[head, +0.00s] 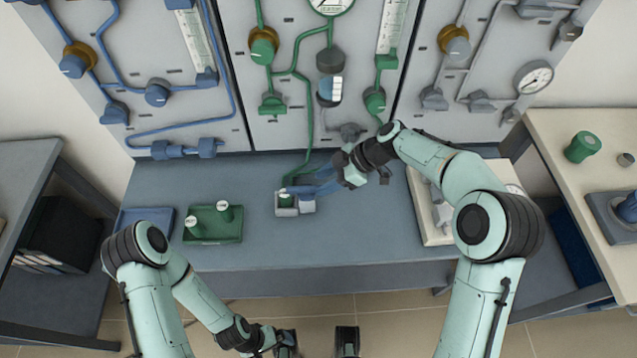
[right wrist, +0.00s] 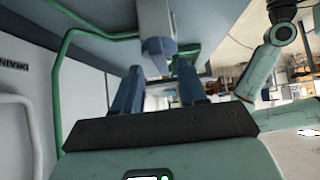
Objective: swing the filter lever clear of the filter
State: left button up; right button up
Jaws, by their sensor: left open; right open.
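On the middle panel, a blue and white fitting (head: 330,90) sits below a dark round part; it may be the filter, but I cannot tell for sure. A grey fitting (head: 350,131) lies lower, partly behind my right arm. I cannot make out the lever clearly. My right gripper (head: 308,188) is open, with its blue fingers reaching left over the bench. Contact is unclear. My left gripper (head: 316,343) is open at the bottom edge.
A green tray (head: 215,235) holds small parts. A pale tray (head: 432,235) lies partly under my right arm. The front middle bench is clear.

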aim_at(306, 191)
jog(key=shift+x, duration=1.35)
